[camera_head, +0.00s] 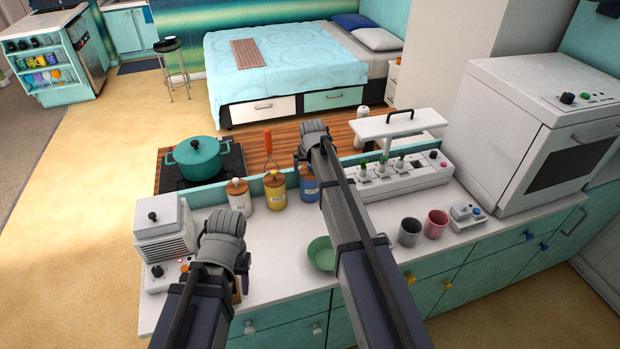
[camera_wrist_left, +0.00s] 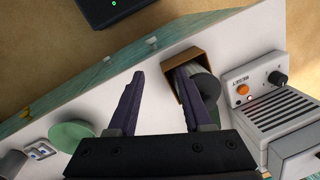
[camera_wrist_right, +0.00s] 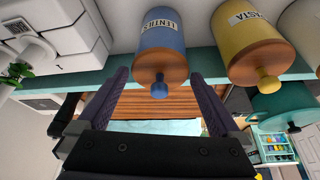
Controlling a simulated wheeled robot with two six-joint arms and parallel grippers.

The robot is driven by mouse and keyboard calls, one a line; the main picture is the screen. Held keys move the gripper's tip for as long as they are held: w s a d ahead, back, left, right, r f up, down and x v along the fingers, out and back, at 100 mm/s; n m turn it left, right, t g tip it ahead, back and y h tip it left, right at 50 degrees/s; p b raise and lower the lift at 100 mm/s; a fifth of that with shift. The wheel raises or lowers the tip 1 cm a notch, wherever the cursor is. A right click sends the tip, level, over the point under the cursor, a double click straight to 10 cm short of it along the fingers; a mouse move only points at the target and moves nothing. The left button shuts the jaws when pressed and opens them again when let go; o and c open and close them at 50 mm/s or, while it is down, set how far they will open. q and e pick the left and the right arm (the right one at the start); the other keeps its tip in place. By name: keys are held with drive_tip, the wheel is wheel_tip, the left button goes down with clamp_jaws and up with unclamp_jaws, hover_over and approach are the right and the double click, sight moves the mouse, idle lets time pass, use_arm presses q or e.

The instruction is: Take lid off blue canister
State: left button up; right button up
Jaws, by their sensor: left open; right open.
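The blue canister (camera_head: 308,187) stands on the counter, partly hidden by my right arm in the head view. In the right wrist view the canister (camera_wrist_right: 160,35), labelled LENTILS, shows its wooden lid (camera_wrist_right: 160,62) with a round knob (camera_wrist_right: 159,89). The lid is on the canister. My right gripper (camera_head: 313,130) is open and empty. In its wrist view the lid's knob shows between the fingers (camera_wrist_right: 158,78); I cannot tell how far off it is. My left gripper (camera_head: 225,222) is open over the counter's left part, away from the canister.
A yellow pasta canister (camera_head: 275,193) and a white canister (camera_head: 238,196) stand left of the blue one. A green pot (camera_head: 197,158) is behind them. A white switch panel (camera_head: 405,178) is to the right. A green bowl (camera_head: 321,253) and two mugs stand nearer.

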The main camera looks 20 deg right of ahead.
use_arm(q)
drive_tip(key=shift+f, duration=0.2)
use_arm(e)
drive_tip(key=shift+w+f, duration=0.1)
drive_tip(key=shift+f, duration=0.15)
drive_tip(key=c, duration=1)
use_arm(q)
drive_tip(key=shift+r, duration=0.1)
use_arm(e)
drive_tip(key=shift+r, duration=0.1)
